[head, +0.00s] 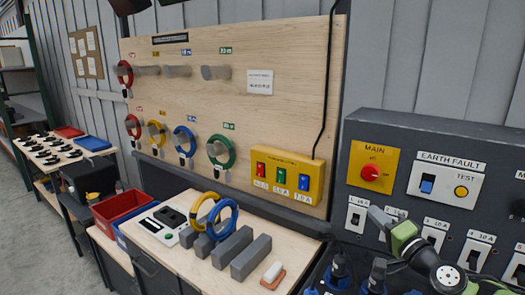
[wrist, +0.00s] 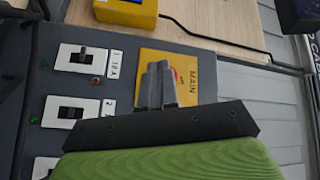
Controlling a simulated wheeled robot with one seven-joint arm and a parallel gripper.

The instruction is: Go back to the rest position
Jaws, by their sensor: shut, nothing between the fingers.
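My gripper (head: 376,214) is at the right in the head view, in front of the dark breaker panel (head: 390,134). Its green body and dark arm links show behind the fingertips. In the wrist view my gripper (wrist: 157,80) has its two grey fingers side by side, shut and empty. They overlap the yellow MAIN plate (wrist: 203,72) and hide part of its red knob. In the head view the red MAIN knob (head: 371,173) is fully visible, above and left of the fingers. I cannot tell whether the fingertips touch the panel.
Several breaker switches line the panel, one being a white-plated switch (head: 356,216). A yellow button box (head: 288,175) hangs on a wooden board (head: 290,50) with coloured cable coils. The bench (head: 190,265) holds grey blocks and rings. A red bin (head: 117,207) stands left.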

